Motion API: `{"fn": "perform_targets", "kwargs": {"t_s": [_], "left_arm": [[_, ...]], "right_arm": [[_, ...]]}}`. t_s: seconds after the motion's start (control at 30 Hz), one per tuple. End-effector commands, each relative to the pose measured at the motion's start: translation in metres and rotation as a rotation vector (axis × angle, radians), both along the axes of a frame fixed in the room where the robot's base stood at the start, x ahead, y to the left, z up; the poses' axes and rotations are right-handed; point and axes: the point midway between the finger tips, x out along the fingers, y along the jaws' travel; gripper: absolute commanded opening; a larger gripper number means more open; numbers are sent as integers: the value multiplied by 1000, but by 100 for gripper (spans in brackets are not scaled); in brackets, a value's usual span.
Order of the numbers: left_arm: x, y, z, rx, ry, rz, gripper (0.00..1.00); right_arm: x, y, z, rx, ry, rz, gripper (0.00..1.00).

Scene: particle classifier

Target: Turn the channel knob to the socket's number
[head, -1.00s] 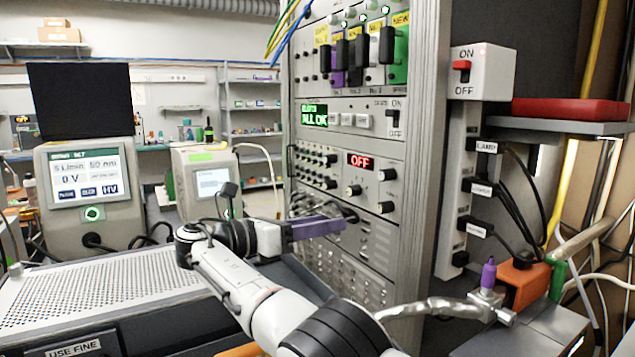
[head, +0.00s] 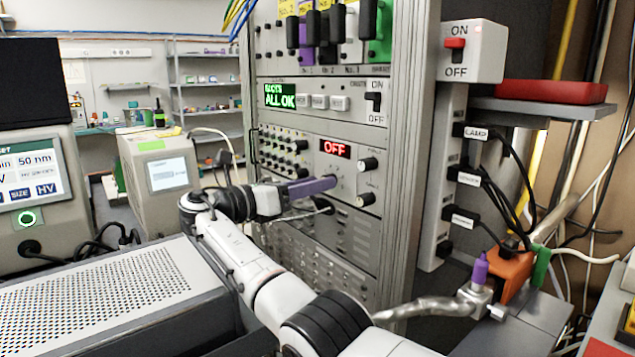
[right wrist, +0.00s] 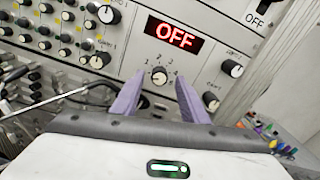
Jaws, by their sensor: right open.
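The channel knob (right wrist: 159,76) is a small black knob with a pale cap, below the red OFF display (right wrist: 175,36) and ringed by numbers. I cannot tell where its pointer stands. My right gripper (right wrist: 159,90) is open in the right wrist view, its purple fingers on either side of the knob's line, with the knob seen between their tips. Touch is not clear. In the head view my right gripper (head: 326,187) reaches the panel below the OFF display (head: 335,149) and largely hides the knob. I cannot identify the socket or its number. My left gripper is out of view.
Other black knobs (head: 368,164) sit right of the display. A dark cable (right wrist: 85,86) runs left of the fingers. The rack's front post (head: 400,150) stands to the right. A perforated grey box (head: 110,290) is in the foreground.

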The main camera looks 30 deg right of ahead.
Motion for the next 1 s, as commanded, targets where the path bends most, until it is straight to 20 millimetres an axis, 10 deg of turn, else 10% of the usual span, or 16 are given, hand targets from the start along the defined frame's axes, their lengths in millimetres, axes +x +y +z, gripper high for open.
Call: {"fn": "perform_targets", "kwargs": {"t_s": [0.43, 0.7, 1.0], "left_arm": [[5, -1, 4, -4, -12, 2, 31], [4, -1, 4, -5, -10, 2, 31], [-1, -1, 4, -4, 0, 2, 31]], "right_arm": [[1, -14, 0, 0, 0, 0, 40], [1, -14, 0, 0, 0, 0, 0], [1, -14, 1, 3, -35, 0, 0]]}}
